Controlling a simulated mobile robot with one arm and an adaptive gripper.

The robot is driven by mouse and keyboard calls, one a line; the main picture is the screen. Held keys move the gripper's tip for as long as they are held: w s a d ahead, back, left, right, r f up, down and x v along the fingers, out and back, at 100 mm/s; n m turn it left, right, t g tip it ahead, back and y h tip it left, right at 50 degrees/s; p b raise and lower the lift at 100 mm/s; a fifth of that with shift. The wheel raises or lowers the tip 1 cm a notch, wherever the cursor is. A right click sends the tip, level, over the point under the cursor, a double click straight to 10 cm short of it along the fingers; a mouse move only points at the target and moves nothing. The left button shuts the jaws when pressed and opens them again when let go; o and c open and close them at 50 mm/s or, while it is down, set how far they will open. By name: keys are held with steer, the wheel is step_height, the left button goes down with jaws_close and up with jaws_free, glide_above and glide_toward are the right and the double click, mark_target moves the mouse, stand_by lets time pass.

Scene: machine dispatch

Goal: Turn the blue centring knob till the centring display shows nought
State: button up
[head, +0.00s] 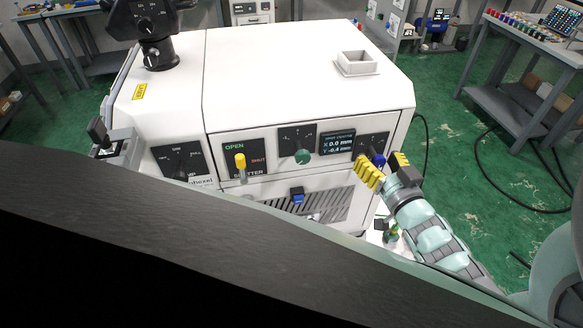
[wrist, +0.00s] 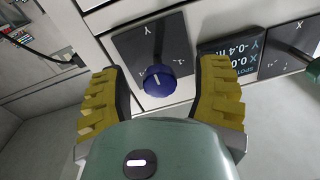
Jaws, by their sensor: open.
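The blue centring knob (head: 378,160) sits on the right end of the machine's front panel; in the wrist view the knob (wrist: 158,81) stands on a dark plate marked Y, with a white line on its face. My gripper (head: 381,168) is at the knob; in the wrist view its yellow fingers (wrist: 165,92) are apart on either side of it, with gaps showing. The centring display (head: 337,143) reads X 0.0 mm and Y -0.4 mm.
A green knob (head: 302,157) on a plate marked X is left of the display. Further left are the yellow shutter lever (head: 240,163) and a black knob (head: 180,160). A blue latch (head: 297,195) sits on the grille below.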

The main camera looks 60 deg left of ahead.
jaws_close()
stand_by(0.3)
steer(key=shift+f+n+b, duration=0.1)
steer(key=shift+n+b, duration=0.2)
steer(key=shift+b, duration=0.35)
steer(key=shift+f+n+b, duration=0.15)
steer(key=shift+n+b, duration=0.15)
steer(key=shift+b, duration=0.3)
steer(key=shift+n+b, duration=0.6)
steer(key=shift+b, duration=0.45)
steer(key=shift+r+n+b, duration=0.25)
steer(key=shift+n+b, duration=0.75)
steer(key=shift+n, duration=0.2)
jaws_free()
